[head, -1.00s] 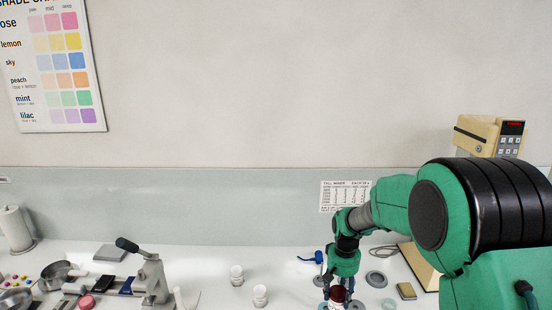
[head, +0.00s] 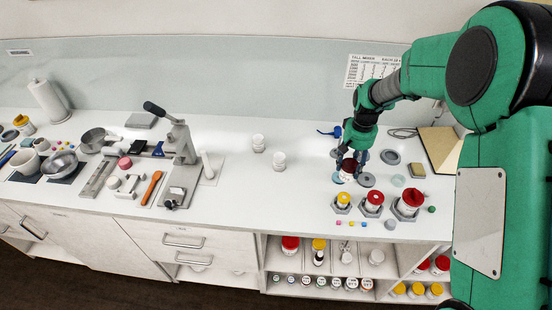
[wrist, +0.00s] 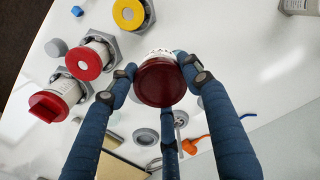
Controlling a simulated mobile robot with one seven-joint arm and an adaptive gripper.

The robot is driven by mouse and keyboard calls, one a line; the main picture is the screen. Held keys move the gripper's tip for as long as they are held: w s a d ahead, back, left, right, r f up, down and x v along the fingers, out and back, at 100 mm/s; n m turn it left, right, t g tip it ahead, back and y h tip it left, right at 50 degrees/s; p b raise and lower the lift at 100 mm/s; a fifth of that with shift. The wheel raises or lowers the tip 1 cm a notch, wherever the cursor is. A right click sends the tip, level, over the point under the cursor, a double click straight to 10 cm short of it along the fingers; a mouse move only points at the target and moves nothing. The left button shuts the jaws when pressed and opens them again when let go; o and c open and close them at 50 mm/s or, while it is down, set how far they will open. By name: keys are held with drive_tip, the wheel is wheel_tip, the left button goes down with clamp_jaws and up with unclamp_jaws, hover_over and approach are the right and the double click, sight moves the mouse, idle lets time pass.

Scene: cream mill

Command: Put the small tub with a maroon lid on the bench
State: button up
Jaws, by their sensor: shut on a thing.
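The small tub with a maroon lid (head: 349,166) is in my gripper (head: 351,168), at the right part of the white bench (head: 240,190). In the wrist view the round maroon lid (wrist: 160,82) faces the camera, and a white labelled side shows behind it. The blue fingers of my gripper (wrist: 163,78) close around the tub from several sides. The tub is over the bench top; I cannot tell whether its base touches it.
Tubs with yellow (head: 344,198) and red (head: 373,198) lids stand in grey hexagonal holders in front of my gripper. Grey discs (head: 390,157) lie to its right. Two white stacks (head: 279,161) stand to the left. A lever press (head: 178,145) stands farther left. Shelves below hold more tubs.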

drive_tip(key=s+a+f+n+p, duration=0.1)
drive_tip(key=s+a+n+p, duration=0.2)
drive_tip(key=s+a, duration=1.6)
drive_tip(key=n, duration=0.3)
drive_tip(key=shift+s+f+n+p, duration=0.15)
drive_tip(key=shift+s+n+p, duration=0.15)
drive_tip(key=shift+n+p, duration=0.1)
drive_tip(key=shift+w, duration=0.1)
drive_tip(key=w+a, duration=0.2)
drive_tip(key=w, duration=0.5)
drive_tip(key=w+a+f, duration=0.1)
drive_tip(key=w+a, duration=0.2)
drive_tip(key=w, duration=0.4)
drive_tip(key=shift+a+f+b, duration=0.2)
drive_tip(key=shift+a+b, duration=0.1)
drive_tip(key=shift+b, duration=0.05)
drive_tip(key=shift+w, duration=0.1)
drive_tip(key=shift+w+a+f, duration=0.1)
drive_tip(key=shift+w+f, duration=0.05)
drive_tip(key=shift+f, duration=0.75)
drive_tip(key=shift+w+a+f, duration=0.1)
drive_tip(key=shift+w+f, duration=0.05)
drive_tip(key=shift+f, duration=0.75)
drive_tip(key=shift+f+b, duration=0.1)
drive_tip(key=shift+b, duration=0.2)
